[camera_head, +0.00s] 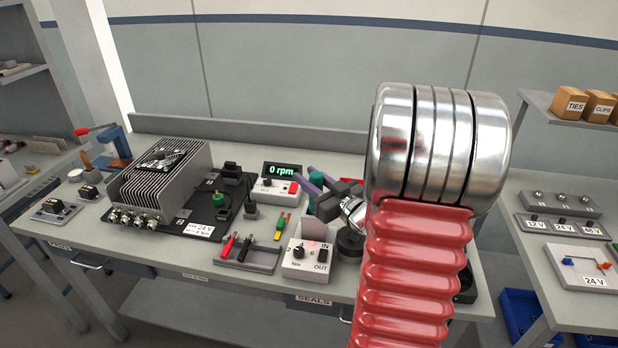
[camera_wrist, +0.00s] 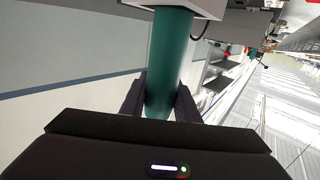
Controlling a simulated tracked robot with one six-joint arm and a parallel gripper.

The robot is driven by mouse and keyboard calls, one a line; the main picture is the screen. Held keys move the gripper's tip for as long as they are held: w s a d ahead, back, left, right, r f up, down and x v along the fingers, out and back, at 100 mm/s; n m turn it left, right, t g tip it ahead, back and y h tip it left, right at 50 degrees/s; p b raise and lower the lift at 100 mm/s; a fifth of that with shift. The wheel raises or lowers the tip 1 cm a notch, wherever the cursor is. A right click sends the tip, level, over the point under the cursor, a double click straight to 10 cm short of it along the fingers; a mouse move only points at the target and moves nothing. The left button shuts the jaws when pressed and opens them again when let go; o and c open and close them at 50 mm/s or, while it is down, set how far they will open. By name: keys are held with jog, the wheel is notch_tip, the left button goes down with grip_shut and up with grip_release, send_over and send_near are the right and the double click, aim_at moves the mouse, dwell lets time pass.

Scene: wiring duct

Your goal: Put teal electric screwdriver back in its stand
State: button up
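The teal electric screwdriver (camera_wrist: 168,65) shows in the wrist view as a teal cylinder between my gripper's two dark fingers. My gripper (camera_wrist: 161,98) has a finger close against each side of it and appears shut on it. In the head view a short teal stretch (camera_head: 329,180) shows between the purple-grey fingers of my gripper (camera_head: 317,190), at the back right of the bench. The screwdriver's far end meets or passes behind a light grey box (camera_wrist: 190,8) in the wrist view; I cannot tell which. I cannot clearly identify its stand.
A "0 rpm" display unit (camera_head: 279,183) stands left of my gripper. A white IN/OUT box (camera_head: 306,262) and a tray with probes (camera_head: 248,257) are in front. A finned heatsink unit (camera_head: 160,185) fills the left. My red and chrome arm hides the bench's right part.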

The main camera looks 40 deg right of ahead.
jog(key=o, duration=0.5)
jog(key=shift+o, duration=0.2)
jog(key=shift+s, duration=0.1)
jog(key=s, duration=1.3)
jog(key=shift+s+a, duration=0.3)
jog(key=shift+s, duration=0.05)
dwell(0.6)
